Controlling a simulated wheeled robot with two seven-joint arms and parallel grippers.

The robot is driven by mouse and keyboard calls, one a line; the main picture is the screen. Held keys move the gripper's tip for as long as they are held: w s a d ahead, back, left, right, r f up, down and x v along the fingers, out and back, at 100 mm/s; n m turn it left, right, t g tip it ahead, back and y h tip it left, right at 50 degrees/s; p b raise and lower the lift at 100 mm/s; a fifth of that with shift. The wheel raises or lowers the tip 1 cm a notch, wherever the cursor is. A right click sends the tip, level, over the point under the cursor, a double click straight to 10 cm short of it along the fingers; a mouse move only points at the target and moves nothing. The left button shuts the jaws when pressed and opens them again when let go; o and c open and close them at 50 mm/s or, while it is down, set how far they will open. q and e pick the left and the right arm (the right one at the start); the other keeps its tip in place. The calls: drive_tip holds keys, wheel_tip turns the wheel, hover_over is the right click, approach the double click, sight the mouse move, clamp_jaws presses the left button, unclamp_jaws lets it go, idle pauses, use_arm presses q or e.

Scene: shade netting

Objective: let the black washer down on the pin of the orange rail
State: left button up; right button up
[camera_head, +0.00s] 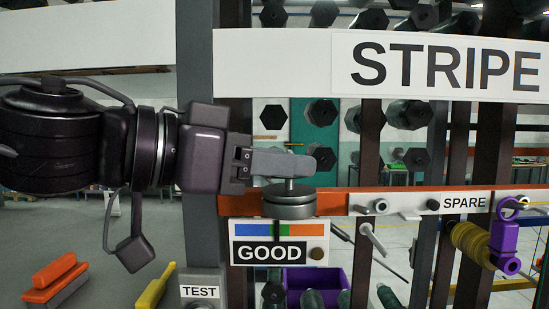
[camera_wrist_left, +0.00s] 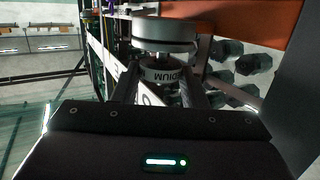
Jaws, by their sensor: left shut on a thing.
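My left gripper (camera_head: 284,164) comes in from the left and is shut on the thin upright stem of a round piece. The disc below the stem, with a dark upper part, looks like the black washer (camera_head: 289,196), level and under the fingers. A lighter grey round base shows beneath it. The disc overlaps the front of the orange rail (camera_head: 335,200); I cannot tell whether it touches. The pin under it is hidden. The left wrist view shows a round grey disc (camera_wrist_left: 165,35) and a labelled cylinder (camera_wrist_left: 165,72) near the fingers. My right gripper is not in view.
A GOOD sign (camera_head: 270,253) hangs just below the disc. Grey pegs (camera_head: 380,206) stick out of the rail to the right, near the SPARE label (camera_head: 465,203). A purple clamp (camera_head: 505,240) stands at far right. A STRIPE board (camera_head: 440,65) spans above.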

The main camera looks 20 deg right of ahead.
use_arm(q)
drive_tip(key=shift+f+b, duration=0.5)
drive_tip(key=shift+f, duration=0.2)
drive_tip(key=o, duration=1.1)
drive_tip(key=b+v, duration=0.3)
drive_tip(key=v, duration=0.4)
drive_tip(key=shift+s+a+r, duration=0.1)
drive_tip(key=shift+a+r, duration=0.05)
drive_tip(key=shift+a, duration=0.25)
